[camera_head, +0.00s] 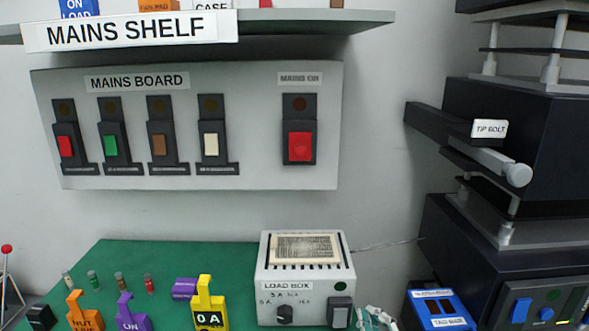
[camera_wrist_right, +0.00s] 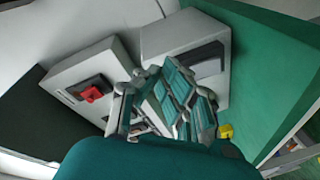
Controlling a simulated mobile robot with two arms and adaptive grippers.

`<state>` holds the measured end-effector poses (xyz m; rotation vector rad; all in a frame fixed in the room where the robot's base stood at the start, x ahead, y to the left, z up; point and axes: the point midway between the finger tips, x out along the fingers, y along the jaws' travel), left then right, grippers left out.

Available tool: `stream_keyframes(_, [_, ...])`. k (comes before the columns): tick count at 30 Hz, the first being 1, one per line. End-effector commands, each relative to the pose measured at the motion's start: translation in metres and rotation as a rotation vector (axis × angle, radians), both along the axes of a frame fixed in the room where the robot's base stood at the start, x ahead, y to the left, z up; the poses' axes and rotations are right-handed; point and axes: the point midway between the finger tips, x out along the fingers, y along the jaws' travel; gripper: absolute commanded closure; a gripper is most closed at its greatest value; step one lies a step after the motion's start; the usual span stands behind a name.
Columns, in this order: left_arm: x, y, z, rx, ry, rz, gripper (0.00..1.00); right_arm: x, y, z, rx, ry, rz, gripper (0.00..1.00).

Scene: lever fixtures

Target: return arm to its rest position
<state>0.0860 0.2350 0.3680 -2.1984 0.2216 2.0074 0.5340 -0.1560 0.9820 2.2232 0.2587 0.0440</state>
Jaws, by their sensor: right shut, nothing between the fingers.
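My right gripper (camera_head: 372,318) shows at the bottom edge of the head view, just right of the load box (camera_head: 264,290). Only the upper part of the gripper is in the picture there. In the right wrist view the right gripper (camera_wrist_right: 165,100) fills the middle, with its teal-padded fingers shut and nothing held between them. A grey box with a red switch (camera_wrist_right: 93,93) lies beyond the fingers in that view. Whether the fingers touch any box cannot be told. My left gripper is not in view.
The mains board (camera_head: 235,170) hangs on the wall under the mains shelf (camera_head: 330,22). The green mat (camera_head: 130,260) holds several fuses and coloured tags, including a yellow one (camera_head: 209,308). Dark stacked units (camera_head: 530,130) with a protruding bar stand right; a blue device (camera_head: 440,310) stands below.

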Motion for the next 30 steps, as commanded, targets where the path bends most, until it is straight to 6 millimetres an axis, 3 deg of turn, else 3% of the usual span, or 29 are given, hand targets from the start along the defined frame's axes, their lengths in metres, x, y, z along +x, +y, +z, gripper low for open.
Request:
stream_keyframes(1, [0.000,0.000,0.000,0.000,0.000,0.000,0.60,-0.020,-0.013,-0.031,0.110,0.152,-0.104,1.00])
stream_keyframes(3, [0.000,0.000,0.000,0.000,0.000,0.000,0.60,-0.051,-0.031,-0.071,0.219,0.353,-0.234,1.00])
stream_keyframes(6, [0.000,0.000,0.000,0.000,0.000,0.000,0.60,-0.097,-0.045,-0.114,0.319,0.580,-0.364,1.00])
stream_keyframes(9, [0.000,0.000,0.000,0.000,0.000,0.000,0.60,-0.138,-0.051,-0.142,0.382,0.756,-0.449,1.00])
stream_keyframes(15, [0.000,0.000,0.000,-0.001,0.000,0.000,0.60,-0.209,-0.052,-0.175,0.464,1.023,-0.564,1.00])
stream_keyframes(21, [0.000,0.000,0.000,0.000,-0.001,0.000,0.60,-0.273,-0.048,-0.191,0.520,1.244,-0.645,1.00])
stream_keyframes(24, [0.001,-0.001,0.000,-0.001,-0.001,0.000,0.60,-0.260,-0.048,-0.221,0.508,1.241,-0.642,1.00])
stream_keyframes(30, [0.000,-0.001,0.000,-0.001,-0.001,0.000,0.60,-0.252,-0.046,-0.279,0.497,1.262,-0.648,1.00])
